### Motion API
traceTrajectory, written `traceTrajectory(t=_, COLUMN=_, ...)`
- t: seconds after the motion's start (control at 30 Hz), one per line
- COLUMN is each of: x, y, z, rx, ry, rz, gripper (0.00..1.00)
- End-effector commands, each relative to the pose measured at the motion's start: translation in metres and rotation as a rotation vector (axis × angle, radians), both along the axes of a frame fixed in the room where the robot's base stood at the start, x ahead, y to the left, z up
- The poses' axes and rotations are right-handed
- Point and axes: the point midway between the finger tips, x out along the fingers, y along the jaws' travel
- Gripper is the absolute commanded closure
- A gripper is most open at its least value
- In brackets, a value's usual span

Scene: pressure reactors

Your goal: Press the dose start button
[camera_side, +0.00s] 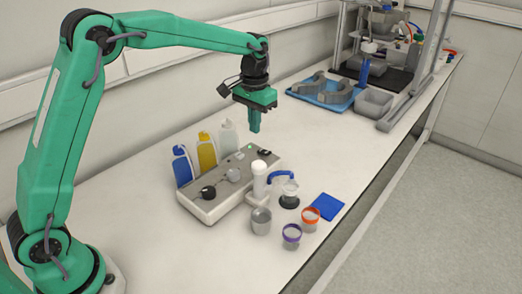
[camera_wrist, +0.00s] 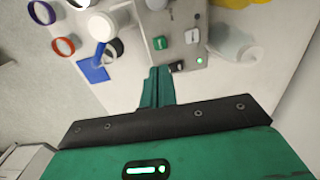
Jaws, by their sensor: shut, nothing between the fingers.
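The white dosing unit (camera_side: 212,203) stands on the bench in the side view, below and in front of my gripper (camera_side: 254,130). In the wrist view its top panel (camera_wrist: 178,22) carries a green button (camera_wrist: 160,42) and a pale button (camera_wrist: 192,36), both with marks too small to read. A green lamp (camera_wrist: 199,60) glows near the panel's end. My gripper (camera_wrist: 157,72) is shut and empty, pointing down. Its fingertips appear just beside the green button in the wrist view, above the unit's far end in the side view. I cannot tell which button is dose start.
Blue (camera_side: 182,167), yellow (camera_side: 206,153) and white (camera_side: 228,138) bottles stand behind the unit. A metal cup (camera_side: 261,221), an orange-rimmed cup (camera_side: 310,218), a purple-rimmed cup (camera_side: 291,237) and a blue pad (camera_side: 327,206) lie in front. Bench beyond my gripper is clear up to a blue tray (camera_side: 326,98).

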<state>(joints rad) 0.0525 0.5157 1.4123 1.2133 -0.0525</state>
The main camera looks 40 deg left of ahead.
Motion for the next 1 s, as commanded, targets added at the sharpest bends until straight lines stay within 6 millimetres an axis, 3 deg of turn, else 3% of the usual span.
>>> traceTrajectory(t=0.6, x=-0.001, y=0.0, z=-0.091, rx=0.0, ry=0.002, rz=0.0, gripper=1.0)
traceTrajectory(t=1.0, x=0.0, y=0.0, z=-0.107, rx=0.0, ry=0.0, rz=0.0, gripper=1.0)
